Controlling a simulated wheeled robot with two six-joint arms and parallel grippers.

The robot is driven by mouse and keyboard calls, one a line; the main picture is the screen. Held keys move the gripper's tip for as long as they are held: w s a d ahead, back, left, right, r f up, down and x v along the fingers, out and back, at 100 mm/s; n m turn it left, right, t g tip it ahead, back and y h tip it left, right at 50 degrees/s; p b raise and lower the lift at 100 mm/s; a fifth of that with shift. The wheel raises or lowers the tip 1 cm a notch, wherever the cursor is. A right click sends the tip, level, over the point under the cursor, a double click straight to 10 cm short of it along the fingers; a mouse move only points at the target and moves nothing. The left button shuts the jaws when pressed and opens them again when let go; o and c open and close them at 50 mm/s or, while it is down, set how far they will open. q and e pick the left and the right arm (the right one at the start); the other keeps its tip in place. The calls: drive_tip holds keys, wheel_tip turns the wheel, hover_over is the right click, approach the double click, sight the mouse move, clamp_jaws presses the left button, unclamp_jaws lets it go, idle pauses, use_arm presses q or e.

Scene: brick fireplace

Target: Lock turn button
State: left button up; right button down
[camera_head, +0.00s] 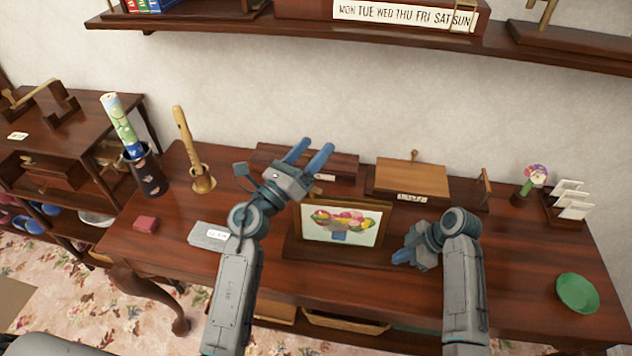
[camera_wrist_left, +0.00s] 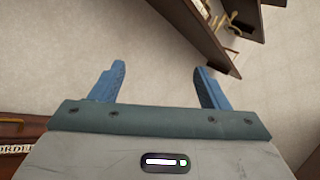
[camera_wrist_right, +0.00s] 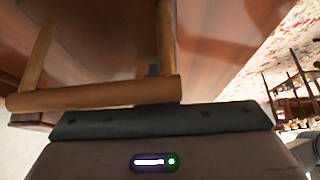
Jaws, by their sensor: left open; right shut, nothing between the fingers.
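I cannot tell for sure which piece is the turn button. A small wooden knob (camera_head: 413,156) stands behind a light wooden panel (camera_head: 412,179) at the back of the desk, and a small upright wooden piece (camera_head: 485,184) stands to its right. My left gripper (camera_head: 317,146) is open and empty, raised above the desk near the wall; its fingers also show in the left wrist view (camera_wrist_left: 160,70). My right gripper (camera_head: 400,258) is shut and empty, low beside the picture's right edge. In the right wrist view, a wooden bar handle (camera_wrist_right: 95,94) on two posts largely hides its fingers.
A grey labelled box (camera_head: 209,236), a red block (camera_head: 146,224) and a wooden recorder (camera_head: 187,140) are left. A green dish (camera_head: 577,292) and card rack (camera_head: 571,200) are right. A wall shelf (camera_head: 300,31) hangs above.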

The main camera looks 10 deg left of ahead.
use_arm(q)
drive_tip(key=s+a+f+m+g+y, duration=0.25)
drive_tip(key=s+f+y, duration=0.35)
drive_tip(key=s+f, duration=0.4)
drive_tip(key=x, duration=1)
drive_tip(key=shift+w+r+t, duration=0.3)
drive_tip(key=shift+r+t, duration=0.05)
drive_tip(key=shift+r, duration=0.3)
drive_tip(key=shift+d+m, duration=0.1)
drive_tip(key=shift+m, duration=0.15)
